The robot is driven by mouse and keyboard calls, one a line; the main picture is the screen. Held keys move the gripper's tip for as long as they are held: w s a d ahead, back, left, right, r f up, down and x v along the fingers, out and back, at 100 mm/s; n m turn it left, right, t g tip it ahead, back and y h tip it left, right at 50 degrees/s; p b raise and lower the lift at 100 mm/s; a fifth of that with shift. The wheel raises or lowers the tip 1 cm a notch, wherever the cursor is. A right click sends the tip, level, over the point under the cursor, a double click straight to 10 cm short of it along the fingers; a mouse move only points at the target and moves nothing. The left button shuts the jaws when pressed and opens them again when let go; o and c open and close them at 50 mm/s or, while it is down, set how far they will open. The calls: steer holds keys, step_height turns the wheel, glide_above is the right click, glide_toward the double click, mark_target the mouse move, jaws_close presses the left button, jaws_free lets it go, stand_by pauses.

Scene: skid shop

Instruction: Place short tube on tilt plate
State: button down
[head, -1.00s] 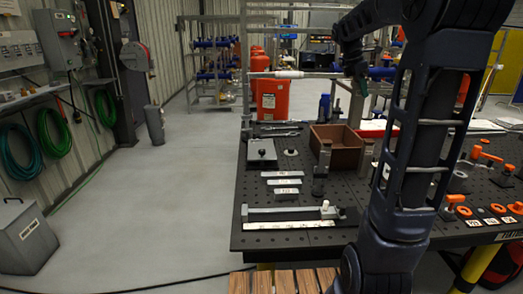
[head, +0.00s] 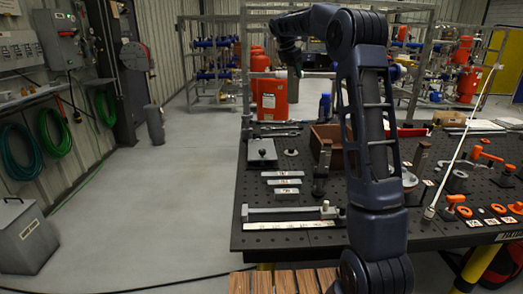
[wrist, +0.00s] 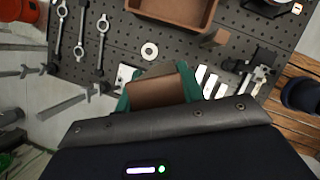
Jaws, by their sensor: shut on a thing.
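My gripper (head: 297,70) is at the back left of the black perforated table, above its surface and small in the head view. In the wrist view its green fingers (wrist: 122,104) are shut on a brown, copper-toned piece (wrist: 155,92), which I take to be the short tube; its ends are partly hidden. A grey plate with a black knob (head: 262,151) lies at the table's left side, and may be the tilt plate. In the wrist view a pale plate (wrist: 125,73) shows beyond the fingers, partly covered by them.
The perforated table (head: 285,212) carries a brown open box (head: 325,132), a pale ring (wrist: 149,50), wrenches (wrist: 103,30), labelled strips (head: 287,191) and a long bar fixture (head: 282,213) at the front. A thin pale rod (head: 462,140) leans at right. Orange parts (head: 480,152) crowd the right side.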

steer(key=w+a+f+n+t, duration=0.1)
steer(key=w+a+f+n, duration=0.2)
steer(key=w+a, duration=0.7)
step_height(320, 180, down, 24)
steer(key=s+a, duration=0.1)
steer(key=a, duration=0.1)
steer(key=shift+s+f+y, duration=0.25)
steer(key=shift+s+y, duration=0.1)
steer(key=shift+y, duration=0.05)
stand_by(0.3)
steer(key=shift+a, duration=0.1)
steer(key=c, duration=0.9)
jaws_free()
steer(key=shift+f, duration=0.1)
